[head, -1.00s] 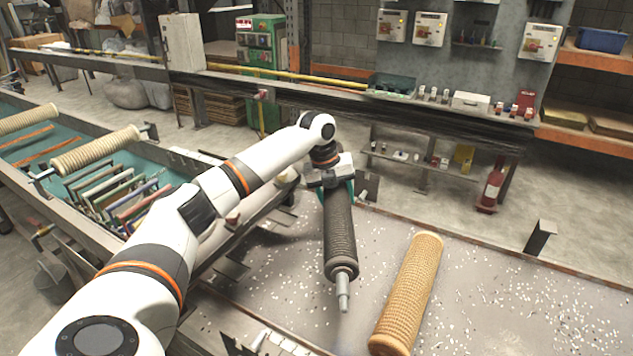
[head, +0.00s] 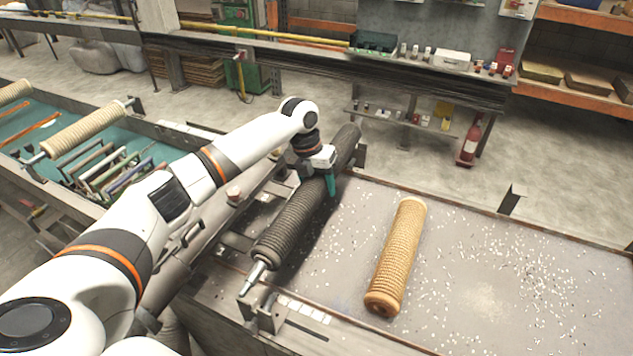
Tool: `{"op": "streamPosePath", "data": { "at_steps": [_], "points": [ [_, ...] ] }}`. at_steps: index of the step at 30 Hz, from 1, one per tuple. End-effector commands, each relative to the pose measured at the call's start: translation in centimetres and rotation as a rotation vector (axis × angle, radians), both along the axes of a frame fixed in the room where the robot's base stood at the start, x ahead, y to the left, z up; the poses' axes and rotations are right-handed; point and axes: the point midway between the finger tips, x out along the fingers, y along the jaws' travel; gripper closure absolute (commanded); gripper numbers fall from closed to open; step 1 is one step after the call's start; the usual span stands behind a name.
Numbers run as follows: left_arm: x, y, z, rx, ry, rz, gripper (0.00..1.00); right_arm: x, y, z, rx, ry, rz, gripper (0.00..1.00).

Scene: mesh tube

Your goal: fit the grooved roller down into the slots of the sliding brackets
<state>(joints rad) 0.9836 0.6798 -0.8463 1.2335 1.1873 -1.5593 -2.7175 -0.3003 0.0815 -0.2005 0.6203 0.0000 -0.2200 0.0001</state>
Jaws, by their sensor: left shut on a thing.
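The dark grooved roller (head: 285,228) slants across the middle of the head view, from lower left to upper right. My left gripper (head: 325,180) is shut on it, around its upper half. The roller's bare metal shaft end (head: 254,278) points toward the front, close to the near sliding bracket (head: 264,313). I cannot tell whether the shaft touches that bracket or lies in its slot. What seems to be the far bracket (head: 361,155) is by the roller's far end. The far shaft end is hidden. My right gripper is not in view.
A tan textured roller (head: 398,255) lies on the speckled table (head: 480,290), right of the dark roller. At the left, a teal-floored frame (head: 70,140) holds more tan rollers and several coloured strips. A small upright plate (head: 511,199) stands on the table's back edge.

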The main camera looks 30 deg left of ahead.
Motion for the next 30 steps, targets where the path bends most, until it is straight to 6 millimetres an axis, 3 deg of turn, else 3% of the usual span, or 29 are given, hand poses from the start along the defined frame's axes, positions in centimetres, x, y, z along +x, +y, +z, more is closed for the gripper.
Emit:
{"op": "streamPosePath", "data": {
  "at_steps": [4,21,30],
  "points": [
    [0.1,0.0,0.3,-0.003,-0.004,0.001,1.0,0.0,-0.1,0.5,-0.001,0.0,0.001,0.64],
    [0.1,0.0,-4.4,-0.002,-0.005,0.002,1.0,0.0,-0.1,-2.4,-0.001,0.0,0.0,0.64],
    [0.1,0.0,-5.5,-0.003,-0.004,0.001,1.0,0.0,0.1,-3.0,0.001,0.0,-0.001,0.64]
  ]
}}
